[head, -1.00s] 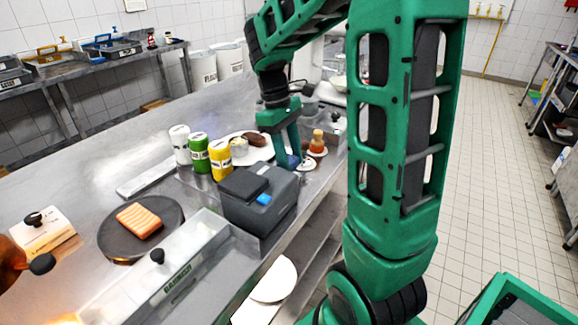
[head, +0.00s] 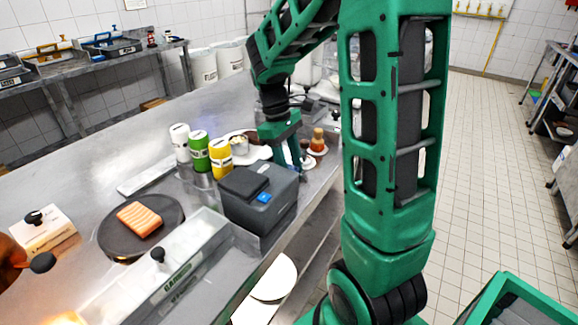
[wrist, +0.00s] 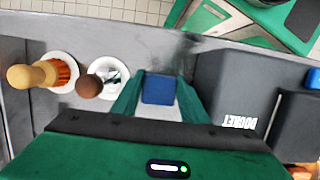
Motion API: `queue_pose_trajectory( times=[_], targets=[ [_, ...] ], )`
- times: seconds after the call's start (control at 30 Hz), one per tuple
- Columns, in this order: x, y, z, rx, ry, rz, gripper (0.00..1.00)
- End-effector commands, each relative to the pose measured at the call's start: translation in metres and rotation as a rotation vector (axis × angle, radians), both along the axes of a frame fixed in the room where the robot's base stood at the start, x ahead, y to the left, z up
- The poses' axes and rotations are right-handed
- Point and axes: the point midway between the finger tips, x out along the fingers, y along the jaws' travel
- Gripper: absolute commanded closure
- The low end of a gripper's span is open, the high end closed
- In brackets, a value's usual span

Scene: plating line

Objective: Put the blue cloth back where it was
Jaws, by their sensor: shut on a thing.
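The blue cloth (wrist: 158,90) shows as a small dark-blue square between the green fingers of my gripper (wrist: 158,84) in the wrist view. The gripper is shut on it. In the head view my gripper (head: 291,163) is low over the counter's right edge, behind the dark grey docket box. I cannot tell there whether the cloth touches the counter.
The docket box (head: 258,205) stands close beside the gripper; it also shows in the wrist view (wrist: 228,95). On the other side are two small white dishes, one with a brown knob (wrist: 88,86), one with an orange-and-tan item (wrist: 45,74). Bottles (head: 200,152) and a plate stand behind.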

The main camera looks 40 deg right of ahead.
Motion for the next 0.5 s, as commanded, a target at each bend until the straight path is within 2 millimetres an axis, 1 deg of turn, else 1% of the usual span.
queue_pose_trajectory(
  times=[0.03,0.07,0.37,0.5],
  targets=[
    [0.0,0.0,0.0,0.0,0.0,0.0,0.56],
    [0.0,0.0,0.0,0.0,0.0,0.0,0.53],
    [0.0,0.0,0.001,0.0,0.0,0.0,0.53],
    [0.001,0.0,0.011,-0.001,-0.004,-0.001,0.53]
  ],
)
